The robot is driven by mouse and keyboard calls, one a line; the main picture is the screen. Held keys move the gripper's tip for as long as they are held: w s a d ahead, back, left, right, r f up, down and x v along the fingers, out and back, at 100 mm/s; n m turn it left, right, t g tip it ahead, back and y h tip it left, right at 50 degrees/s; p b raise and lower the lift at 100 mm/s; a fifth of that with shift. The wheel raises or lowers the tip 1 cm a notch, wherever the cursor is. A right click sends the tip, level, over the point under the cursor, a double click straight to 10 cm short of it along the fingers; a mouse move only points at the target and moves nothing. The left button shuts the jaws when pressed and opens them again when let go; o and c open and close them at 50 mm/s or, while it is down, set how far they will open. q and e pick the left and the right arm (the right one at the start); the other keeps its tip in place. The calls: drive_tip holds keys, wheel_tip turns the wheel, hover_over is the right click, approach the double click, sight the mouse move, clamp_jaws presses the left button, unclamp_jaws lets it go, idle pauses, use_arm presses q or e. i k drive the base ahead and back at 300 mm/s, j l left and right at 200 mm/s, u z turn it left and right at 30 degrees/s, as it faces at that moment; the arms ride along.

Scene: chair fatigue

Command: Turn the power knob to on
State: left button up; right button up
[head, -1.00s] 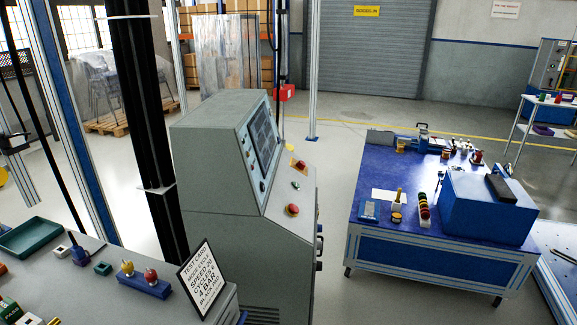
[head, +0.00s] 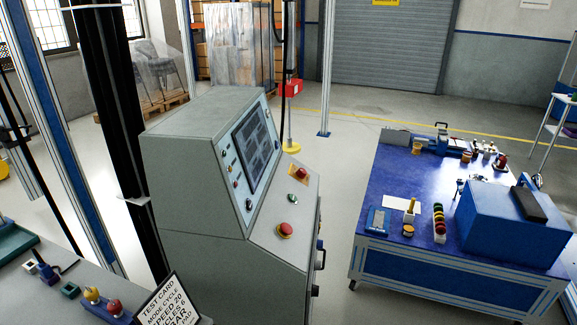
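The grey control console (head: 190,180) stands left of centre in the head view, with its sloped face turned to the right. A dark screen (head: 254,146) fills most of its upper panel, with small buttons and knobs (head: 249,204) beside and below it. On the lower ledge are a red mushroom button (head: 286,229), a small green control (head: 292,198) and a red control on a yellow plate (head: 302,173). I cannot tell which of these is the power knob, or read its position. Neither of my grippers shows in the head view.
A grey bench with a test card (head: 165,302) is at the lower left. A blue-topped table (head: 385,185) with a blue box (head: 510,228) and small items stands to the right. Open floor (head: 335,215) lies between console and table. A metal post (head: 327,70) rises behind.

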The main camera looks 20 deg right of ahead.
sight(301, 172)
drive_tip(key=i+l, duration=0.15)
drive_tip(key=l, duration=0.2)
drive_tip(key=i+l+u, duration=0.1)
drive_tip(key=l, duration=0.25)
drive_tip(key=i+l+u, duration=0.1)
drive_tip(key=i+l, duration=0.15)
drive_tip(key=l, duration=0.15)
drive_tip(key=i+l, duration=0.15)
drive_tip(key=l, duration=0.2)
drive_tip(key=i+l+u, duration=0.1)
drive_tip(key=l, duration=0.3)
drive_tip(key=i+l, duration=0.15)
drive_tip(key=l, duration=0.25)
drive_tip(key=i+l+u, duration=0.15)
drive_tip(key=l, duration=0.2)
